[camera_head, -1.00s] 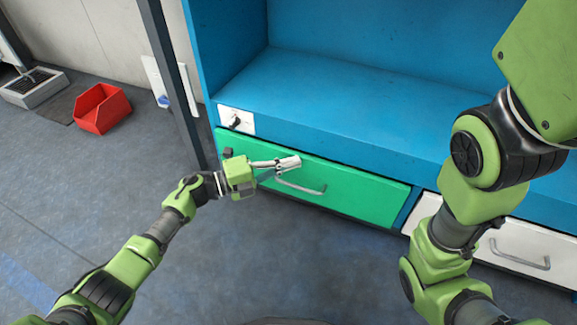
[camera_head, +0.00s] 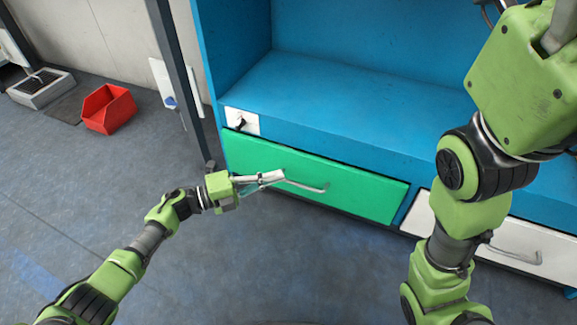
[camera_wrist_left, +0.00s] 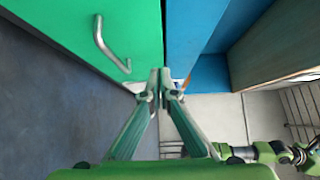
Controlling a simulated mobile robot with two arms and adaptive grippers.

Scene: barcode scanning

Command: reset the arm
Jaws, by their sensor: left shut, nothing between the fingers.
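My left gripper (camera_head: 272,178) is shut and empty in the head view, in front of the green drawer (camera_head: 300,173). Its fingertips overlap the left end of the drawer's metal handle (camera_head: 312,188) in this view; I cannot tell from here whether they touch it. In the left wrist view the closed fingertips (camera_wrist_left: 160,82) are together with nothing between them, and the handle (camera_wrist_left: 108,48) stands apart to their upper left. My right arm (camera_head: 470,190) rises along the right side of the head view; its gripper is not clearly visible.
A blue cabinet (camera_head: 360,95) with an open shelf stands above the green drawer. A white drawer (camera_head: 520,246) with a handle is at the right. A red bin (camera_head: 108,110) and a grey tray (camera_head: 42,88) lie on the floor at the left. The floor in front is clear.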

